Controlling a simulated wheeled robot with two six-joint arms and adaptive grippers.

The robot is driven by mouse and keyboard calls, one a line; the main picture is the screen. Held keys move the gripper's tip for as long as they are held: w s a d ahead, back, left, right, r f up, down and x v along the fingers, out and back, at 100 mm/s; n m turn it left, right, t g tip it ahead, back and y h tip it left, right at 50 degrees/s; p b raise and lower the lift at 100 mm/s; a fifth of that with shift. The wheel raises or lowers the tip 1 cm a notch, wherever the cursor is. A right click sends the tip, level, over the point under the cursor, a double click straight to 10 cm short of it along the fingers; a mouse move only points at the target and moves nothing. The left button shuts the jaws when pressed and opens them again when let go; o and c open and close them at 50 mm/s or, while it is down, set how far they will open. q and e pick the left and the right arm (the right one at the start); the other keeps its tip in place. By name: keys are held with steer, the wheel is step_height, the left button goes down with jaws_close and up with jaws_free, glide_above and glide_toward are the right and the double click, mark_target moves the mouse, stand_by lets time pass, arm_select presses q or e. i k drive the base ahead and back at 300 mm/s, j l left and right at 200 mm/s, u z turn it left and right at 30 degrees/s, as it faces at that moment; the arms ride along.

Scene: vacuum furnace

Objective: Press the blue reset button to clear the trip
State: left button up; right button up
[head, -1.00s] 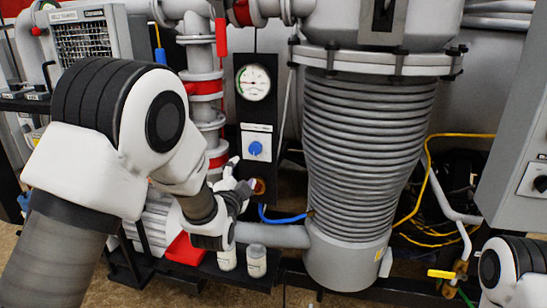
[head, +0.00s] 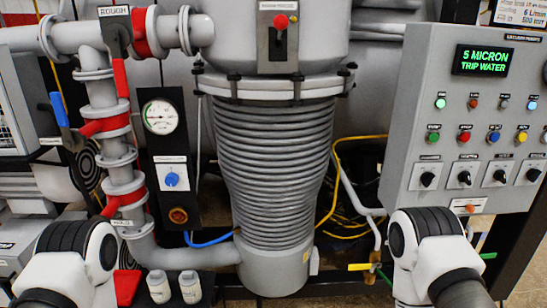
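A grey control panel (head: 405,100) stands at the right. Its green-lettered display (head: 482,60) reads "5 MICRON TRIP WATER". A blue button (head: 494,136) sits in the lower row of coloured buttons, between a red button (head: 464,136) and a yellow button (head: 521,136). Another small blue piece (head: 532,104) is in the upper row; I cannot read the labels. White and black joints of my arms show at the lower left and lower right, below the panel's level. Neither gripper shows in the picture.
A ribbed grey vessel (head: 270,150) stands in the middle. Dark knobs (head: 464,176) line the control panel's lower part.

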mark_target(495, 136)
steer(key=z, duration=1.35)
